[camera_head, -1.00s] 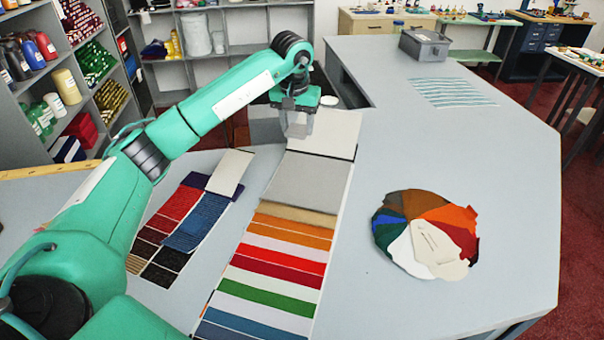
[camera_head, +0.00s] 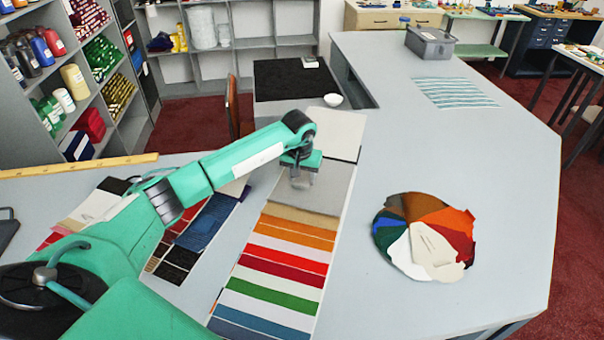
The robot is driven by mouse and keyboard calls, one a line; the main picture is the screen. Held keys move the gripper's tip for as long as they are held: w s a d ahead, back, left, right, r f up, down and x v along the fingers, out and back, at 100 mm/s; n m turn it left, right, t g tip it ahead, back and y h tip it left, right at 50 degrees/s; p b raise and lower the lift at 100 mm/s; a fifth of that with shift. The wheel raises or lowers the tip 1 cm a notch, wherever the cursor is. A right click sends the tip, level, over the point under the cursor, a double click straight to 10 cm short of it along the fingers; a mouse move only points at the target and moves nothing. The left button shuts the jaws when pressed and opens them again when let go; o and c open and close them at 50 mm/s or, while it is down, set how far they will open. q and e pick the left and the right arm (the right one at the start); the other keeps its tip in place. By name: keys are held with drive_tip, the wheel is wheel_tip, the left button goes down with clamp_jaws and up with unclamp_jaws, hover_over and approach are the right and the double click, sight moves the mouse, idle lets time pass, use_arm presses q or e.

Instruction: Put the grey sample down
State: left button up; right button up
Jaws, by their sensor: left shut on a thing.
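My left gripper (camera_head: 300,172) points down over the grey panel (camera_head: 328,186) of a long row of coloured swatches. It is shut on a small grey sample (camera_head: 302,182), which is mostly hidden by the fingers and blends with the grey panel beneath. I cannot tell whether the sample touches the panel. Beyond the grey panel lies a cream panel (camera_head: 335,132); nearer are tan, orange, white, red, green and blue strips (camera_head: 270,278). My right gripper is not in view.
A round colour fan of swatches (camera_head: 424,238) lies to the right. Dark and red swatches (camera_head: 200,228) lie under my left arm. A white bowl (camera_head: 332,100), a black mat (camera_head: 290,78) and a grey box (camera_head: 429,41) are farther back.

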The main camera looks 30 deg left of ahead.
sight(300, 183)
use_arm(q)
drive_tip(key=shift+f, duration=0.25)
drive_tip(key=o, duration=0.9)
drive_tip(key=shift+o, duration=0.2)
drive_tip(key=shift+r, duration=0.1)
drive_tip(key=shift+r, duration=0.2)
wheel_tip(300, 183, up, 12)
drive_tip(key=s+b, duration=0.1)
drive_tip(key=b, duration=0.3)
drive_tip(key=shift+s+d+f+b, duration=0.15)
drive_tip(key=shift+s+f+b, duration=0.05)
drive_tip(key=shift+s+b, duration=0.15)
